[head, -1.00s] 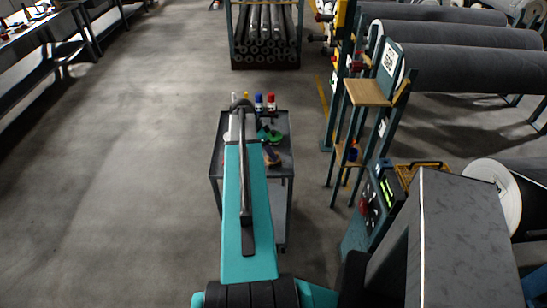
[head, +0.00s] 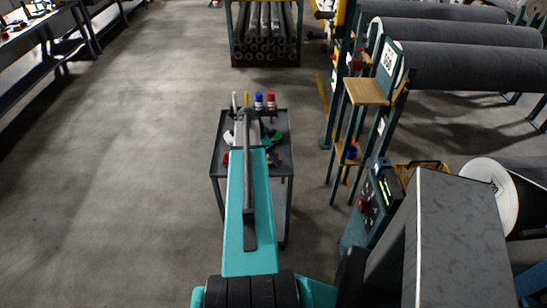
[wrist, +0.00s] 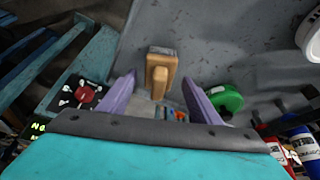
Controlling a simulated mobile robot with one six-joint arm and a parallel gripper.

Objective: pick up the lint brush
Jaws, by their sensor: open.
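The lint brush (wrist: 161,72), a small tan wooden block with a raised grip, lies on a grey surface in the wrist view. My gripper (wrist: 159,86) is open, with one purple finger on each side of the brush's near end. The fingers appear apart from it; how high they are above it I cannot tell. In the head view my arm covers much of the small dark cart (head: 216,160), and the brush cannot be made out clearly there.
A green ring-shaped roll (wrist: 226,98) lies right of the gripper in the wrist view. Blue (head: 258,102) and red (head: 270,102) containers stand at the cart's back edge. A shelf stand (head: 367,92) and a control panel (head: 378,197) are to the right. Open floor lies left.

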